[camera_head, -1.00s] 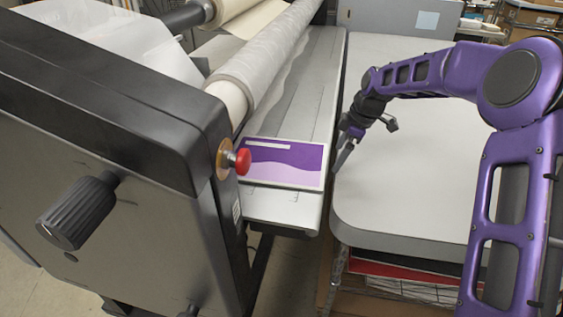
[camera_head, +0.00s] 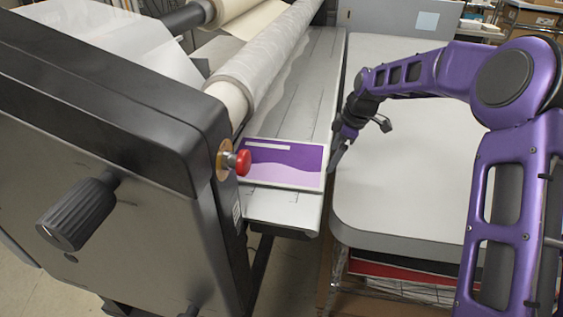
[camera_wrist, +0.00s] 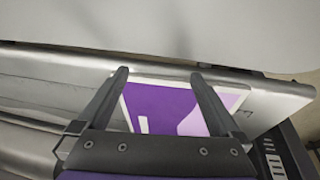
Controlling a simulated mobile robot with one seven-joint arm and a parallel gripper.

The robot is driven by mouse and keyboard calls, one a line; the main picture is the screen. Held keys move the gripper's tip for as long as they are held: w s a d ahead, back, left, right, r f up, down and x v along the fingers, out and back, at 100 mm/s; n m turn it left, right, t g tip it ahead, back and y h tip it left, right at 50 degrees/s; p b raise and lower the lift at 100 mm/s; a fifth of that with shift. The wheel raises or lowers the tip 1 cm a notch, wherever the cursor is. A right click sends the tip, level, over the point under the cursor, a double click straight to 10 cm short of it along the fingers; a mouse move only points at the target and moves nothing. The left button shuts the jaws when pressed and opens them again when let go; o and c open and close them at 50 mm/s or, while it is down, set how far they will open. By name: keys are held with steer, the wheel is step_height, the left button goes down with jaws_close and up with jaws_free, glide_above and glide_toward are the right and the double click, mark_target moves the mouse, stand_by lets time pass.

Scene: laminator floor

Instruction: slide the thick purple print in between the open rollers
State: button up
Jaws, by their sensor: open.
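The thick purple print (camera_head: 287,162) lies flat on the grey feed table (camera_head: 285,205) of the laminator, its left side close to the red knob. It has a pale border and a white bar. The rollers (camera_head: 262,72) run along the left of the feed table; the gap between them cannot be seen. My gripper (camera_head: 336,163) is at the print's right edge. In the wrist view my gripper (camera_wrist: 158,73) is open, its two fingers spread over the print (camera_wrist: 170,106). Whether the fingers touch the print cannot be told.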

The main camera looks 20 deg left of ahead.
mark_target(310, 154)
steer(key=shift+s+a, duration=0.1)
steer(key=shift+a, duration=1.6)
steer(key=shift+d, duration=0.25)
stand_by(0.5)
steer(key=shift+w+p, duration=0.35)
steer(key=shift+p, duration=0.05)
steer(key=shift+s+a, duration=0.1)
steer(key=shift+a, duration=1.3)
steer(key=shift+d, duration=0.3)
steer(key=shift+w+p, duration=0.4)
steer(key=shift+p, duration=0.05)
steer(key=shift+a, duration=0.5)
